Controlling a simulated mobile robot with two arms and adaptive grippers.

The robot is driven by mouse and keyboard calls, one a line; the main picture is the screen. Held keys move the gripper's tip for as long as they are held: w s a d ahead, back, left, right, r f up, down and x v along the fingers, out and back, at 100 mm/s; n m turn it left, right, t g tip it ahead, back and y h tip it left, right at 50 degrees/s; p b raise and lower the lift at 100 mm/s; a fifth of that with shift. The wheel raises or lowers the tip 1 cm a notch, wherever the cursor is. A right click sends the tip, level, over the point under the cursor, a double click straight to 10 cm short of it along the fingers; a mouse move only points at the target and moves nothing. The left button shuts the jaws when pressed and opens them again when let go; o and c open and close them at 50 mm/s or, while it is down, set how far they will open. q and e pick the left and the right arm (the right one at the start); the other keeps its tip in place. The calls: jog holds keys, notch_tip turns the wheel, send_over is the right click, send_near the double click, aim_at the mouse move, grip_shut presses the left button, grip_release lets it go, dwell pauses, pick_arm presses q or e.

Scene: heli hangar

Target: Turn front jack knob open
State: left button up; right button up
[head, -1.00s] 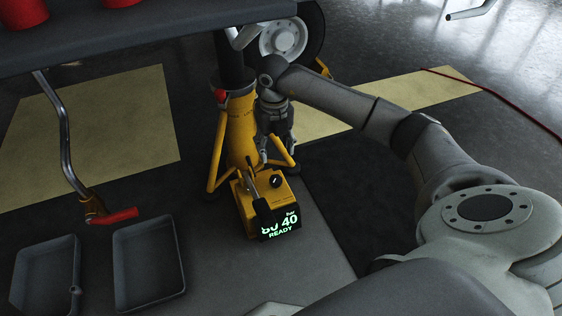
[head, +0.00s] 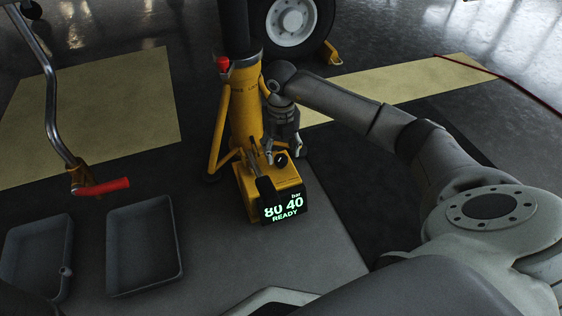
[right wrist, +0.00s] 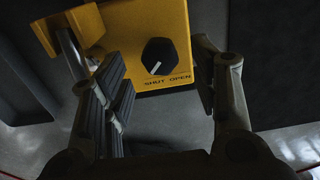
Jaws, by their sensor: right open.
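The yellow jack (head: 246,105) stands upright with a yellow box (head: 240,185) at its foot. A black knob (head: 281,158) sits on the box top. In the right wrist view the knob (right wrist: 160,55) has a white mark pointing down-left, toward the word SHUT; OPEN is printed to the right of SHUT. My right gripper (head: 290,148) is at the box, beside the knob. In the right wrist view my right gripper (right wrist: 163,92) is open, its fingers on either side of the knob's line and apart from it. My left gripper is out of view.
Two grey trays (head: 145,245) (head: 37,255) and a red-handled crank (head: 102,187) are at left. A wheel (head: 290,20) stands behind.

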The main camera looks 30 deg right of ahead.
aim_at(281, 157)
jog(key=shift+f+b, duration=0.8)
jog(key=shift+f, duration=0.8)
jog(key=shift+c, duration=0.4)
jog(key=c, duration=1)
